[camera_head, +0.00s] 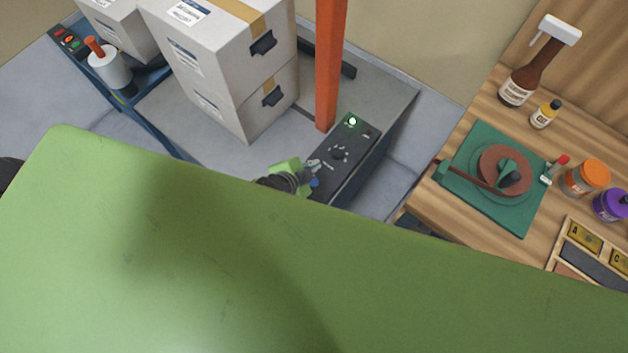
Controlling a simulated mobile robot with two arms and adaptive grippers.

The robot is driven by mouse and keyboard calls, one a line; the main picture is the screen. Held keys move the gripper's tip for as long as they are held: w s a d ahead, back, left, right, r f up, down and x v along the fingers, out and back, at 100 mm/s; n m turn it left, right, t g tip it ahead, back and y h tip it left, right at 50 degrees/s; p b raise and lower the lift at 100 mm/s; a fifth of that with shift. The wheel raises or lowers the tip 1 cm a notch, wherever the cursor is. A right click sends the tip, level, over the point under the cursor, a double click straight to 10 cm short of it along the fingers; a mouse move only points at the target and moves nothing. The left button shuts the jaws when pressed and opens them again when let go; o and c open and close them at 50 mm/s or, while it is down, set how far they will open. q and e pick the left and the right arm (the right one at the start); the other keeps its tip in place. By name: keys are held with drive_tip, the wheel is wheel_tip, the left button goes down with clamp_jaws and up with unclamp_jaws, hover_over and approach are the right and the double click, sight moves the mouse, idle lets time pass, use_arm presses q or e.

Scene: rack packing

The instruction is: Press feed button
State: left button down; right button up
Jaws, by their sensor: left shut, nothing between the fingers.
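A dark control panel (345,152) is on the front of a grey platform, at the foot of an orange post. It has a lit green button (352,121), a black knob (338,153) and a blue button (315,183) at its lower end. The panel's labels are too small to read, so I cannot tell which one is the feed button. My left gripper (313,167) is shut and empty, its tips at the panel's lower left, close to the blue button. I cannot tell whether they touch it. My right gripper is not in view.
A wooden bench (455,215) at right carries a green mat (520,222), bottles and jars. A blue cart (150,125) is at left. My own green body hides the foreground.

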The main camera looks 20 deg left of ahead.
use_arm(q)
drive_tip(key=b, duration=0.6)
hover_over(313, 184)
wheel_tip(313, 184, down, 6)
drive_tip(key=shift+f, duration=0.15)
drive_tip(key=shift+f+b, duration=0.9)
drive_tip(key=shift+f, duration=0.25)
drive_tip(key=shift+f, duration=0.1)
drive_tip(key=shift+f, duration=0.3)
